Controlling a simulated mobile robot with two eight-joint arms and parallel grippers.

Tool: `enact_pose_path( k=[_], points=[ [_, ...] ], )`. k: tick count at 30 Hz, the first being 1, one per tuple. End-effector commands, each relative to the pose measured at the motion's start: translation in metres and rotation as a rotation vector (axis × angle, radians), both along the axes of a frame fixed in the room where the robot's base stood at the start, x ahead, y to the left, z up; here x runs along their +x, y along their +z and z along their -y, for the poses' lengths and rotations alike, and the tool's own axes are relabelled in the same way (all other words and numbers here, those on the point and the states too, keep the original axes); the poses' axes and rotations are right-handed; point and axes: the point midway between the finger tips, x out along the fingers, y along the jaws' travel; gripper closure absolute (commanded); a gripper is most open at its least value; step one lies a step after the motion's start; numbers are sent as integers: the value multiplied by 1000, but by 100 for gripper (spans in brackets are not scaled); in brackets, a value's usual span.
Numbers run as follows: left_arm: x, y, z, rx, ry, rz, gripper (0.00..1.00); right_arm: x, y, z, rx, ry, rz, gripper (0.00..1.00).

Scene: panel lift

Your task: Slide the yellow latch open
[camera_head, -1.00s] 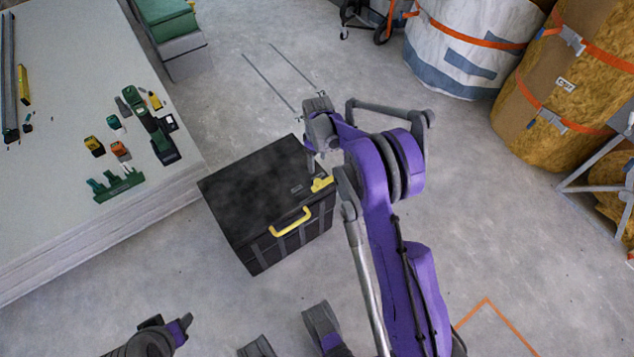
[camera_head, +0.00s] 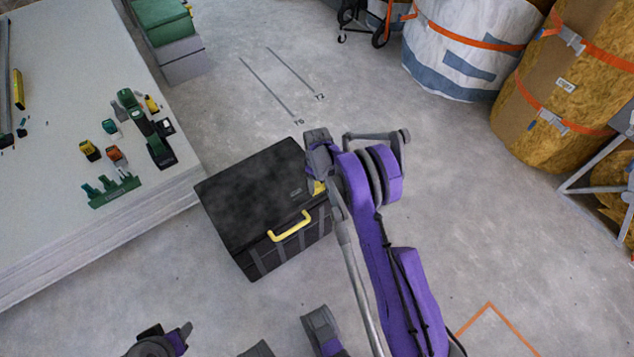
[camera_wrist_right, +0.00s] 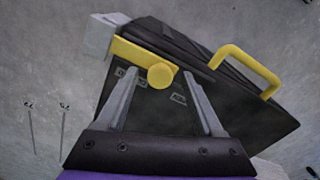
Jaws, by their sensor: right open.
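The yellow latch (camera_wrist_right: 145,62) sits on the side of the black box (camera_head: 255,195), near its upper edge. In the right wrist view it is a yellow bar with a round knob (camera_wrist_right: 160,76). A sliver of the latch (camera_head: 318,188) shows in the head view; the rest is hidden by my right gripper. My right gripper (camera_wrist_right: 160,95) is open, with the knob between its two fingers as seen from the wrist; I cannot tell whether a finger touches it. My left gripper (camera_head: 180,335) is at the bottom left of the head view, and its fingers cannot be made out.
A yellow handle (camera_head: 290,228) is on the box front, near the latch. Large wrapped bags (camera_head: 475,45) stand at upper right. The floor between is clear.

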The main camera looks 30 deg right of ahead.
Motion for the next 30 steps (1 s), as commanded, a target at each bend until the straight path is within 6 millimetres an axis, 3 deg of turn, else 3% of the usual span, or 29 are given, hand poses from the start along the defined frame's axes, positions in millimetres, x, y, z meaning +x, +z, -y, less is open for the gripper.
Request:
enact_pose_path(
  k=[5, 16, 30],
  points=[
    [0, 0, 0, 0, 0, 0, 50, 0, 0, 0, 0, 0, 0, 35],
    [0, 0, 0, 0, 0, 0, 50, 0, 1, 0, 0, 0, 0, 100],
    [0, 0, 0, 0, 0, 0, 50, 0, 1, 0, 0, 0, 0, 100]
  ],
)
